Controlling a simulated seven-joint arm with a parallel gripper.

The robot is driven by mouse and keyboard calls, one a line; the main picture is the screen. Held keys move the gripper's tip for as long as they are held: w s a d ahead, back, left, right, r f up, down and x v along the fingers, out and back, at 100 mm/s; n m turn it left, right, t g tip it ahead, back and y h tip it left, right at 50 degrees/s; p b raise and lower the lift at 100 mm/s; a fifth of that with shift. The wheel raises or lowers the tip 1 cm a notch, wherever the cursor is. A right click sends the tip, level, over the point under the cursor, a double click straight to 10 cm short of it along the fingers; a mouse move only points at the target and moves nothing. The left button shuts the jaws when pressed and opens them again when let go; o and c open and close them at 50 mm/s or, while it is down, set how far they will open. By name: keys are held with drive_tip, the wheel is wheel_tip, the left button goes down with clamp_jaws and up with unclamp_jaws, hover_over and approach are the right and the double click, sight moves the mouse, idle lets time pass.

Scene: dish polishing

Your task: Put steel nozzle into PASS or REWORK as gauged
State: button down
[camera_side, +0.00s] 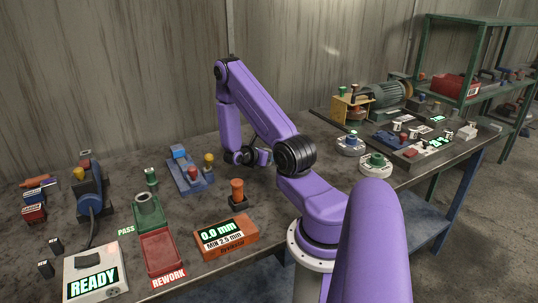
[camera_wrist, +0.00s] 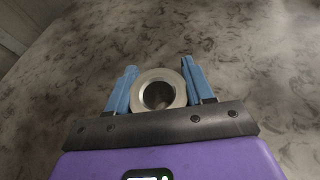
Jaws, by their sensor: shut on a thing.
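My gripper (camera_wrist: 160,85) is shut on a steel nozzle (camera_wrist: 141,92), a grey ring with a dark bore, held between two blue fingers in the wrist view. In the side view my gripper (camera_side: 264,157) is low over the bench behind the orange gauge; the nozzle in it cannot be made out there. The orange gauge (camera_side: 226,248) reads 0.0 mm, MIN 2.5 mm. The green PASS tray (camera_side: 151,223) adjoins the red REWORK tray (camera_side: 159,254) at the front left. A pale round piece with a dark hole (camera_side: 148,198) shows at the PASS tray.
A box reading READY (camera_side: 95,278) stands front left, cabled to a blue tool (camera_side: 88,200). A blue fixture (camera_side: 188,175) with coloured knobs is left of my gripper. An orange-topped post (camera_side: 237,192) stands in front. Bare bench lies beneath my gripper in the wrist view.

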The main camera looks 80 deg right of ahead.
drive_tip(key=shift+c, duration=2.2)
unclamp_jaws()
drive_tip(key=shift+f, duration=0.1)
drive_tip(key=shift+w+a+r, duration=0.15)
drive_tip(key=shift+a+r, duration=0.05)
drive_tip(key=shift+r, duration=0.1)
drive_tip(key=v, duration=1.1)
drive_tip(key=shift+w+a, duration=0.1)
drive_tip(key=shift+a, duration=0.15)
